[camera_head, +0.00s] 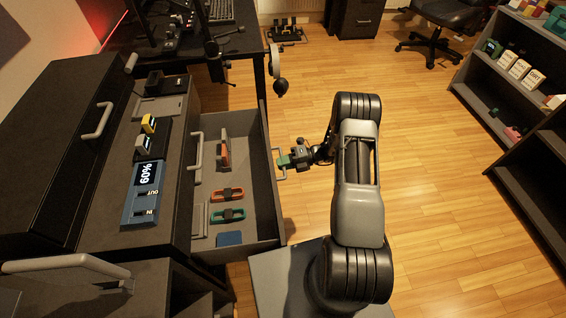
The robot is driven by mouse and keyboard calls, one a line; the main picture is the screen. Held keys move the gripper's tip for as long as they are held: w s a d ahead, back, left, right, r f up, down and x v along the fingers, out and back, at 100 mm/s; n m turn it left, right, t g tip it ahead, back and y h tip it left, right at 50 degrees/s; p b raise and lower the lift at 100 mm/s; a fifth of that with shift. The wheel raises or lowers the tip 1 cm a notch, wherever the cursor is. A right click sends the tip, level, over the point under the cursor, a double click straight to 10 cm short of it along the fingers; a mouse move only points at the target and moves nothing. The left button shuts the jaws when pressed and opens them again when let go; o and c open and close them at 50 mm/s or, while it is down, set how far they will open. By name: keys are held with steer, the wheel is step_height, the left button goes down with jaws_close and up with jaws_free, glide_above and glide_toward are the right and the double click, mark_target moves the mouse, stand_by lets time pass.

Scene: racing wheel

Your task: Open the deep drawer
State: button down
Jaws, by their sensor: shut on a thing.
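A grey drawer (265,195) stands pulled out from the dark cabinet on the left. Its inside shows, with orange and teal oval items (226,204), an orange-and-grey tool (225,150) and flat pieces in it. A pale bar handle (278,173) is on its front. My gripper (285,161) is at this handle, shut on it; the fingertips are small and partly hidden. My arm reaches in from the bottom right. Another bar handle (197,158) is on the cabinet, left of the open drawer.
A dark lidded box (65,140) is at the left. Wooden floor (430,140) is clear right of my arm. A shelf (500,100) stands at the right, an office chair (443,20) at the back.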

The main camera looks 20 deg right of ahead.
stand_by(0.3)
steer(key=c, duration=1.1)
jaws_free()
steer(key=shift+c, duration=0.2)
steer(key=shift+d, duration=0.1)
steer(key=p+v, duration=0.1)
steer(key=v, duration=1.2)
steer(key=shift+d, duration=0.35)
steer(key=shift+s+r, duration=0.1)
